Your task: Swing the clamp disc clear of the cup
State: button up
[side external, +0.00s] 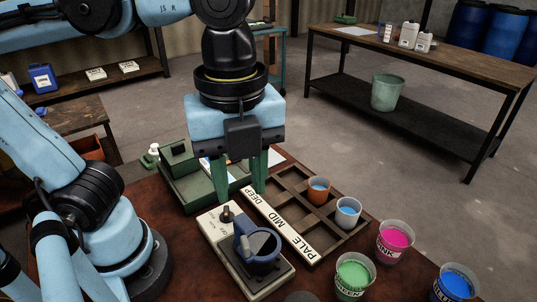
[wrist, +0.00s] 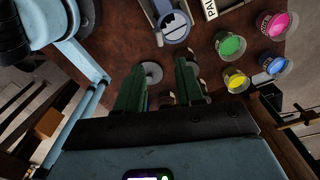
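In the wrist view the blue cup (wrist: 175,30) is at the top, dark and pale inside. My gripper (side external: 241,192) is above and behind the stand, green fingers apart, with nothing seen between them.
Pink (side external: 394,240), green (side external: 354,276) and blue (side external: 457,284) paint tubs stand to the right.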

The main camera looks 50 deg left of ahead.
aim_at(245, 241)
jog(key=shift+f, duration=6)
grip_shut()
